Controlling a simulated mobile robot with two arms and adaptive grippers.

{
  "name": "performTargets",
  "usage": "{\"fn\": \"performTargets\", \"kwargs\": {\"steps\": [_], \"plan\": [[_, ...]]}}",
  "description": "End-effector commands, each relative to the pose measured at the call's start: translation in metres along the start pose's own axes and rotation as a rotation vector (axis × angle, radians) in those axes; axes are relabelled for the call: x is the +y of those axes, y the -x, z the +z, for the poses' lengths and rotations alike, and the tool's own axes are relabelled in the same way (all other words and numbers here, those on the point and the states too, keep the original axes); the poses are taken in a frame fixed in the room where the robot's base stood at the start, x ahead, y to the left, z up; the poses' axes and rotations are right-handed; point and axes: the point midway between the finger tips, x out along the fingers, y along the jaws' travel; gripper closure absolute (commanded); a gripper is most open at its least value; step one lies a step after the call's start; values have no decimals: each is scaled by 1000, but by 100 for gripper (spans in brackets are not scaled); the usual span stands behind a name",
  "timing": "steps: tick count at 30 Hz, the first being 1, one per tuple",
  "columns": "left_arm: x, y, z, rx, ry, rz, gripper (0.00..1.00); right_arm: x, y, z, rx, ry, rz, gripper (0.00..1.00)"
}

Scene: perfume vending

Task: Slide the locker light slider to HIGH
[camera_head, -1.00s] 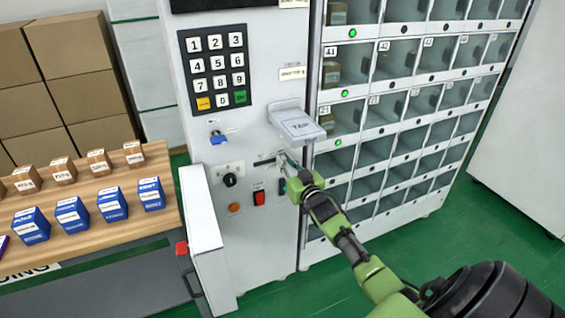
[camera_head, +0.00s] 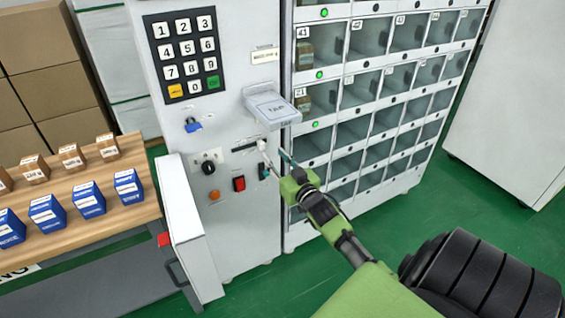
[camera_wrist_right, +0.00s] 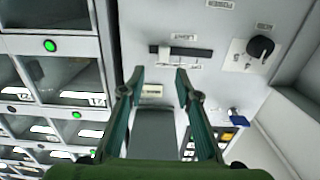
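The locker light slider is a dark horizontal slot (camera_head: 245,146) on the white machine front, below the keypad. It also shows in the right wrist view (camera_wrist_right: 190,52), where the picture is turned over. Its small pale knob (camera_wrist_right: 163,51) sits near the slot end closest to the lockers. The small labels by it are too blurred to read. My right gripper (camera_head: 275,156) is in front of the panel, close to the knob. In the right wrist view its two teal fingers (camera_wrist_right: 160,76) are apart with nothing between them; contact with the knob is not visible. My left gripper is out of view.
A hinged tray-like flap (camera_head: 271,108) juts out above the slider. A black rotary knob (camera_head: 208,167), a red switch (camera_head: 239,183) and an orange button (camera_head: 214,195) are nearby. Lockers (camera_head: 345,135) stand to the right, a wooden table (camera_head: 130,212) with boxes to the left.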

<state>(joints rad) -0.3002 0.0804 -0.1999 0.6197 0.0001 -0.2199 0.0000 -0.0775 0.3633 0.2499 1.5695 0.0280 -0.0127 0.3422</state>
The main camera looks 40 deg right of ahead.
Motion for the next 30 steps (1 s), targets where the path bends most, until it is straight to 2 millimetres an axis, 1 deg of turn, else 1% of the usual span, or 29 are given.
{"fn": "performTargets", "kwargs": {"steps": [1, 3, 6, 9, 14, 30], "plan": [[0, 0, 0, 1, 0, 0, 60, 0, 10, 1, -2, -1, -1, 69], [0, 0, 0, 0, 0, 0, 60, 0, 21, 1, -1, 0, 0, 69], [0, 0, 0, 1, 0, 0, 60, 1, 33, 1, -1, 0, 0, 69], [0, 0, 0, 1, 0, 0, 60, 0, 40, 0, -1, -1, 0, 69], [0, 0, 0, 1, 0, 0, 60, 1, 44, 0, 0, -1, 1, 69], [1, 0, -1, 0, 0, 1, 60, 1, 44, 2, -3, -1, 1, 69]]}}
